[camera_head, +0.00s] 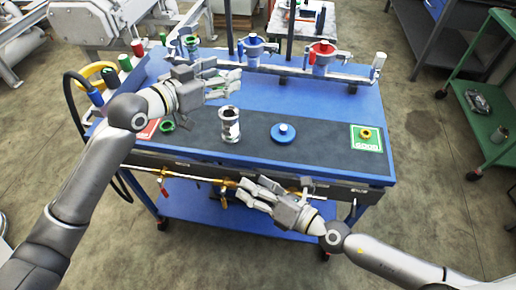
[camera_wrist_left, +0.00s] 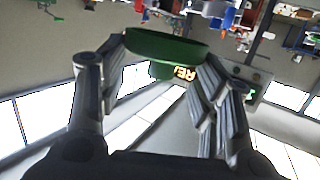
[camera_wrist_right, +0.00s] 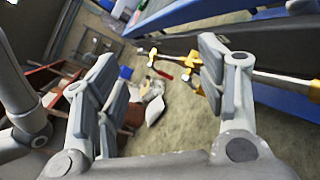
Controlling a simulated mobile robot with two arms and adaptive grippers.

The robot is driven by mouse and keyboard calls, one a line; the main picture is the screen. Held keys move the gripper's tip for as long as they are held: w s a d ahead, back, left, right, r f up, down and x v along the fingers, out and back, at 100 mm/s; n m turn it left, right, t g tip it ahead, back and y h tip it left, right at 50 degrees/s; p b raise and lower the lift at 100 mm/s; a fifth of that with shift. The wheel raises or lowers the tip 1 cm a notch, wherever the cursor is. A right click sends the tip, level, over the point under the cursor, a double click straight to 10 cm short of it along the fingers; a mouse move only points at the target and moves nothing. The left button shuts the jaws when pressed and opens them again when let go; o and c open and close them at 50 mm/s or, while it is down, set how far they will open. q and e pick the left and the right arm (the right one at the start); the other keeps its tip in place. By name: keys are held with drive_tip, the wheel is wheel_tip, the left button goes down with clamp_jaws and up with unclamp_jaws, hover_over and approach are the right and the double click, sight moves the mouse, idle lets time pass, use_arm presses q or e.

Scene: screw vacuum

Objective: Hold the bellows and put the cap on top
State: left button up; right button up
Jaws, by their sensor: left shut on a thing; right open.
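A shiny silver bellows-like cylinder (camera_head: 230,128) stands upright on the dark mat of the blue table. My left gripper (camera_head: 228,82) is above the table, behind and slightly left of the cylinder.
A green ring (camera_head: 167,126) lies near a red mat at the table's left. A yellow part (camera_head: 366,133) sits on the green GOOD mat (camera_head: 366,146) at the right. A pipe rack with red and blue clamps (camera_head: 322,50) lines the back. Mat space between blue cap and GOOD mat is clear.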

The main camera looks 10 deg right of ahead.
sight(235, 130)
drive_tip(key=w+r+n+t, duration=0.1)
drive_tip(key=w+n, duration=0.1)
drive_tip(key=w, duration=0.1)
drive_tip(key=w+r+n+t, duration=0.1)
drive_tip(key=w+r+n, duration=0.1)
drive_tip(key=w+d+r+n+t+h, duration=0.1)
drive_tip(key=w+r+n, duration=0.1)
drive_tip(key=w, duration=0.1)
drive_tip(key=shift+w+r+n, duration=0.1)
drive_tip(key=shift+w+n, duration=0.2)
use_arm(q)
drive_tip(key=shift+d, duration=0.1)
use_arm(e)
drive_tip(key=shift+w+d+f, duration=0.15)
drive_tip(key=shift+d+f, duration=0.05)
drive_tip(key=shift+d, duration=0.15)
drive_tip(key=shift+x, duration=0.95)
drive_tip(key=x, duration=1)
drive_tip(key=shift+f, duration=0.15)
drive_tip(key=shift+c, duration=0.2)
